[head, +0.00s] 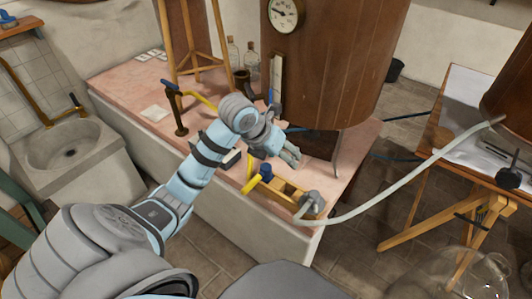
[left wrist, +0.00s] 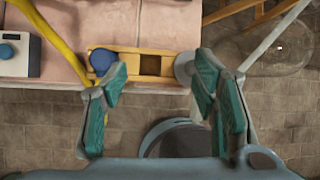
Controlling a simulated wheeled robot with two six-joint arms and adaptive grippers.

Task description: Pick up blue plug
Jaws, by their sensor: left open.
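The blue plug (head: 266,171) is a round blue cap with a yellow hose (head: 251,186) beside it, at the left end of a wooden block (head: 286,192) near the front of the pink-topped counter. In the left wrist view the blue plug (left wrist: 101,60) is partly behind the left fingertip. My left gripper (head: 290,157) is open with nothing between its fingers, behind and slightly right of the plug in the head view. Its teal fingers (left wrist: 160,80) also show in the left wrist view. I cannot tell whether a finger touches the plug. My right gripper is out of view.
A grey plug (head: 311,202) on a pale hose (head: 400,182) sits at the block's right end. A big wooden vat (head: 335,60) stands behind. A white box with a blue knob (left wrist: 18,52) is left of the block. A glass vessel (head: 465,275) is at lower right.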

